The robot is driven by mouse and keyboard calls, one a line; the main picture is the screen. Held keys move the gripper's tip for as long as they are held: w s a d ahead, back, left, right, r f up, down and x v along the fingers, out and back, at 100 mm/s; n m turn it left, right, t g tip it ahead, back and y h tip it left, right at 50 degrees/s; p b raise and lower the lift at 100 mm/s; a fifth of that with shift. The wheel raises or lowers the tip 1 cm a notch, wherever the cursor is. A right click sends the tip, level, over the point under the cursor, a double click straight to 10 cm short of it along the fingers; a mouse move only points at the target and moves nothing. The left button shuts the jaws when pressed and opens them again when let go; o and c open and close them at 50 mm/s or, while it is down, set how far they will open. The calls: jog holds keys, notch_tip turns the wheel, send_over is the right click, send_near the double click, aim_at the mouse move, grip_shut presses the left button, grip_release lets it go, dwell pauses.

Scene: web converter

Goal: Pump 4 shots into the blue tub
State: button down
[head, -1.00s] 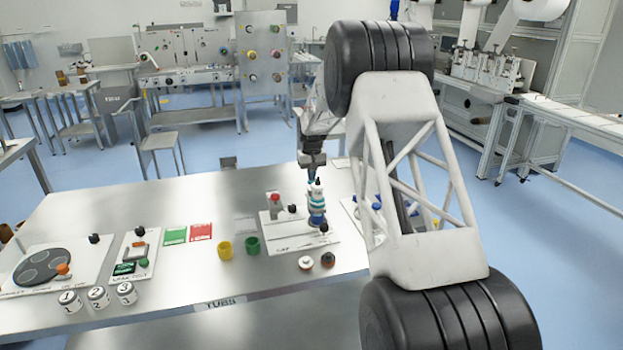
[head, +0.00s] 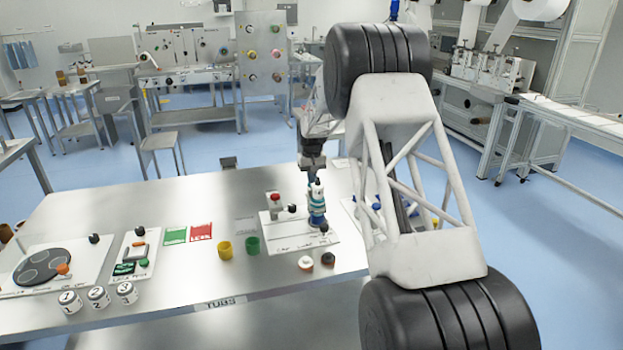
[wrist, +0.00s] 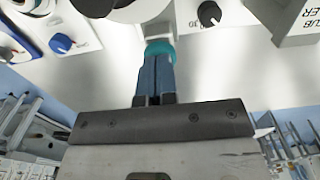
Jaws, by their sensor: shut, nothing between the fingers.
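The pump dispenser (head: 316,203), white and teal with a blue lower part, stands upright on a white board on the steel table. My gripper (head: 313,179) points down just above its top. In the wrist view my gripper (wrist: 156,58) has its two blue fingers together and empty. Their tips are at a teal round part (wrist: 159,47); I cannot tell whether they touch it. A yellow tub (head: 225,250) and a green tub (head: 252,245) stand left of the board. I cannot tell a separate blue tub from the blue low on the dispenser.
A red-topped post (head: 274,200) and black knobs share the board (head: 280,242). Green and red cards (head: 200,231) lie to the left. My arm hides the table's right side.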

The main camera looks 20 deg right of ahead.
jog(key=shift+r, duration=2.15)
jog(key=shift+r, duration=0.1)
notch_tip(320, 180, up, 6)
jog(key=shift+f, duration=0.1)
dwell(0.4)
